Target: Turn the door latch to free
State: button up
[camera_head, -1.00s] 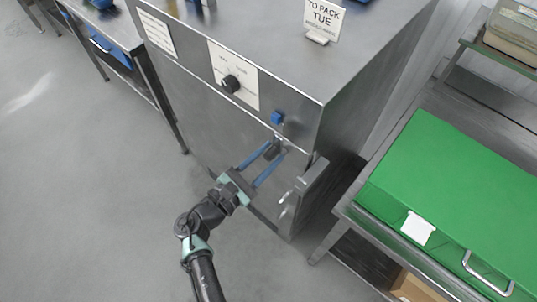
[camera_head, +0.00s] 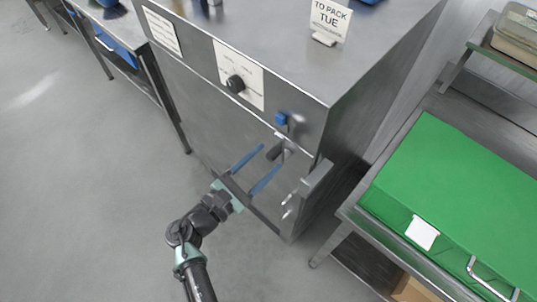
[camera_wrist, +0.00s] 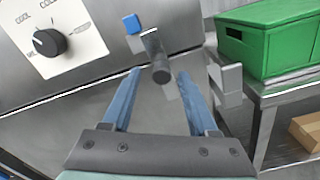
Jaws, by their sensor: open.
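The door latch (camera_head: 279,149) is a dark grey handle on the front of the steel cabinet (camera_head: 215,130), below a small blue block (camera_head: 282,118). In the wrist view the latch (camera_wrist: 155,58) stands out toward the camera as a grey bar with a round dark end, and the blue block (camera_wrist: 132,24) is above it. My gripper (camera_head: 257,164) is open, its two blue fingers pointing at the cabinet front. In the wrist view the latch end lies beyond and between the fingertips of my gripper (camera_wrist: 158,74). I see no contact.
A black dial (camera_head: 235,84) on a white plate is left of the latch. A grey bracket (camera_head: 312,185) sits on the cabinet's right edge. A green box (camera_head: 455,190) rests on a steel table to the right. Open floor lies at left.

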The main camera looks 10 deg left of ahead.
jog(key=b+v, duration=0.2)
jog(key=v, duration=0.8)
jog(key=shift+s+a, duration=0.25)
jog(key=shift+s, duration=0.05)
jog(key=w+d+r+m+y, duration=0.3)
jog(key=w+r+m+y, duration=0.2)
jog(key=w+r+m, duration=0.85)
notch_tip(320, 180, up, 15)
jog(key=w+d+m+t+y, duration=0.2)
jog(key=m+t, duration=0.1)
jog(key=s+d+r+m+t+y, duration=0.1)
jog(key=s+d+r+m+t, duration=0.1)
jog(key=s+r, duration=0.3)
jog(key=s+d+r+m+t+y, duration=0.1)
jog(key=s+d+r+m+t, duration=0.1)
jog(key=r, duration=1.2)
jog(key=s+d+r+m+t+y, duration=0.1)
jog(key=s+d+r+m+t, duration=0.1)
jog(key=s+r+t, duration=0.3)
jog(key=s+r+m, duration=0.1)
jog(key=s+r, duration=0.2)
jog(key=r, duration=0.1)
jog(key=shift+s+d+r+t+y, duration=0.3)
jog(key=shift+s+d+t, duration=0.05)
jog(key=shift+t, duration=0.05)
